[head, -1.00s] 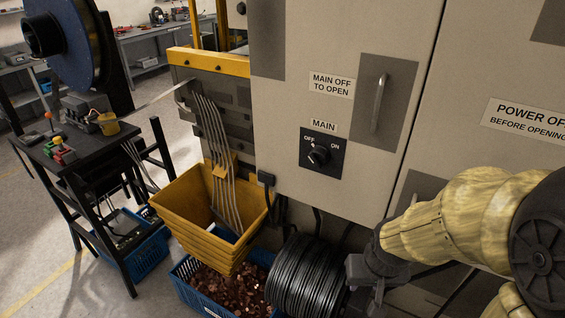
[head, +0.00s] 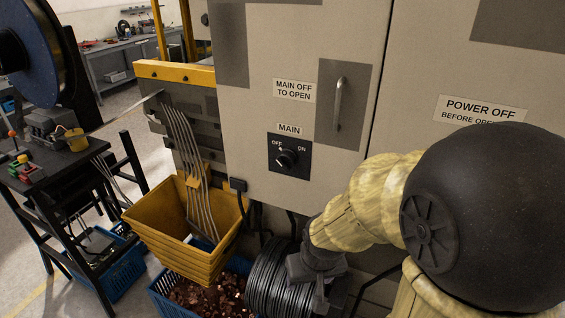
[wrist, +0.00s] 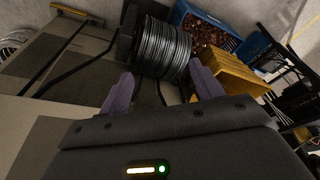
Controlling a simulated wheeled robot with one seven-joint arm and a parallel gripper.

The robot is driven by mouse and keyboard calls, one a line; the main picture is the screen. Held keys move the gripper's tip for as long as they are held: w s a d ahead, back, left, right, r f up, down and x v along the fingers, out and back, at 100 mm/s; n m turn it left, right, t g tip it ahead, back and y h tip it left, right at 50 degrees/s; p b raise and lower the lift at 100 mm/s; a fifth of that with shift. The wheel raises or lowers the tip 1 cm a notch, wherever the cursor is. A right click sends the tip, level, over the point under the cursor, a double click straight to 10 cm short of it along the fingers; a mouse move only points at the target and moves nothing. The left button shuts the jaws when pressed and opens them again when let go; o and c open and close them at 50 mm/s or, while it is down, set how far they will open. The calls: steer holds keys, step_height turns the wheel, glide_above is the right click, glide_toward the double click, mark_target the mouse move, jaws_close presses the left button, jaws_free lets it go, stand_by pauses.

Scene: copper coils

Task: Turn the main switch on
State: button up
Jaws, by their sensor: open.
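The main switch (head: 287,158) is a black rotary knob on a dark square plate, on the grey cabinet door below the "MAIN" label. Its pointer mark is turned toward the OFF side, at upper left. My gripper (head: 318,292) is at the lower middle of the head view, below and to the right of the switch, apart from it. In the wrist view, my gripper (wrist: 160,88) has its two purple-grey fingers spread wide with nothing between them. The black cable spool lies beyond the fingers. The switch does not show in the wrist view.
A door handle (head: 338,104) sticks out at upper right of the switch. Yellow stacked bins (head: 165,225), a blue crate (head: 160,297) of copper pieces and the black cable spool (head: 268,285) stand below. The door face around the switch is clear.

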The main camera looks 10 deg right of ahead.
steer(key=w+a+r+m+t+p, duration=0.2)
steer(key=w+a+t, duration=0.3)
steer(key=w, duration=0.5)
steer(key=m+t+h+p, duration=0.5)
steer(key=t+h, duration=0.2)
steer(key=h, duration=0.4)
glide_toward(282, 164)
steer(key=v, duration=0.6)
steer(key=shift+s+r, duration=0.1)
steer(key=shift+r, duration=0.15)
steer(key=p+x, duration=0.2)
steer(key=x, duration=0.6)
steer(key=p+x, duration=0.3)
steer(key=x, duration=0.5)
steer(key=shift+w+d+f+p, duration=0.1)
steer(key=shift+w+f+p, duration=0.1)
steer(key=shift+w+p, duration=0.1)
steer(key=shift+w+d+f, duration=0.1)
steer(key=shift+w+d, duration=0.2)
steer(key=shift+w, duration=0.05)
